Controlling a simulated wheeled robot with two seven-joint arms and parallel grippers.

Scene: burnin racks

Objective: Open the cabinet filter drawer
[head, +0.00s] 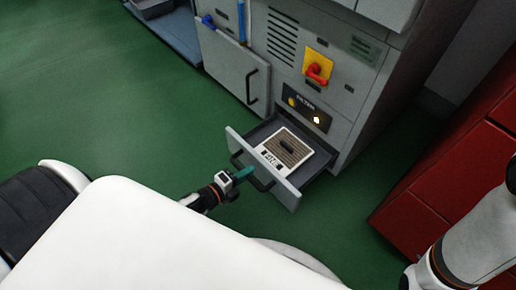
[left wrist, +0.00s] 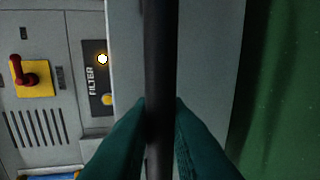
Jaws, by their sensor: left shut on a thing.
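The filter drawer (head: 282,187) stands pulled out from the bottom of the grey cabinet (head: 347,115) in the head view. The drawer front has a black bar handle (head: 254,174). My left gripper (head: 245,174) is at this handle, with its teal fingers on it. In the left wrist view the fingers (left wrist: 159,135) are shut on either side of the black handle (left wrist: 160,60). My right arm shows at the right edge of the head view, but its gripper fingers are not visible.
A panel marked FILTER (head: 303,108) with lit lamps and a red switch on a yellow plate (head: 318,66) are above the drawer. A grey door (head: 232,72) is left of them. A red cabinet (head: 440,185) stands at right. Green floor (head: 130,110) is clear at left.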

